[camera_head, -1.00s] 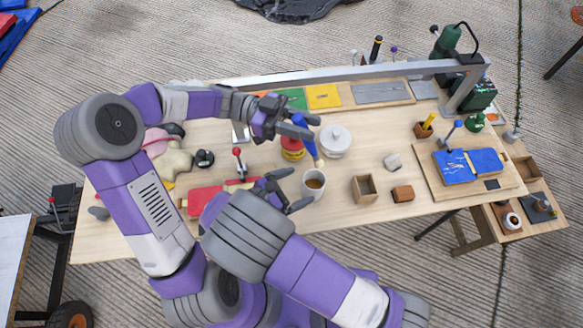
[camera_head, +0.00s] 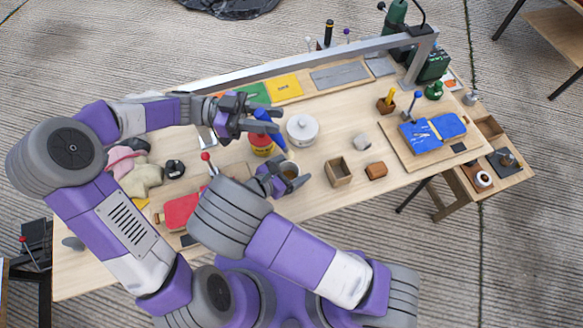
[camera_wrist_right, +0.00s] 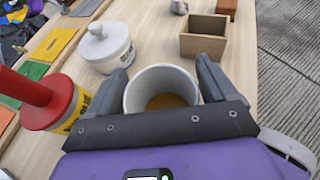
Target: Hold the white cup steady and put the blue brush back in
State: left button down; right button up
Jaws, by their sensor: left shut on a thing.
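The white cup (camera_head: 291,168) stands on the workbench (camera_head: 310,195) with brown contents inside; the right wrist view shows its open mouth (camera_wrist_right: 161,75). My right gripper (camera_head: 287,177) has its fingers on either side of the cup, close to the wall; whether they press on it I cannot tell. My left gripper (camera_head: 276,128) is shut on the blue brush (camera_head: 279,142), up and to the left of the cup. The brush points downward and is partly hidden by the fingers. It is outside the cup.
A yellow glue bottle with red top (camera_head: 262,147) and a white lidded pot (camera_head: 302,129) stand close behind the cup. An open wooden box (camera_head: 338,172) and a brown block (camera_head: 376,171) are to the right. A metal bar (camera_head: 290,63) spans the bench's back.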

aim_at(285, 146)
jog(key=c, duration=0.9)
pick_arm(q)
jog(key=shift+d+f+t+y, duration=0.15)
jog(key=shift+d+t+y, duration=0.15)
jog(key=shift+d+t, duration=0.15)
pick_arm(e)
jog(key=shift+o, duration=0.2)
pick_arm(q)
jog(key=d+n+t, duration=0.1)
jog(key=d+f+t+y, duration=0.1)
jog(key=d+f+n+t+y, duration=0.1)
jog(key=shift+s+d+f+n, duration=0.25)
jog(key=shift+s+d+n, duration=0.05)
jog(key=shift+s, duration=0.1)
jog(key=shift+d+f+n+t+y, duration=0.15)
jog(key=shift+f+n+t+y, duration=0.15)
jog(key=shift+f+t+y, duration=0.25)
jog(key=shift+f, duration=1.85)
jog(key=shift+f, duration=0.3)
jog(key=shift+f, duration=0.3)
jog(key=shift+f, duration=0.15)
jog(key=shift+f, duration=0.55)
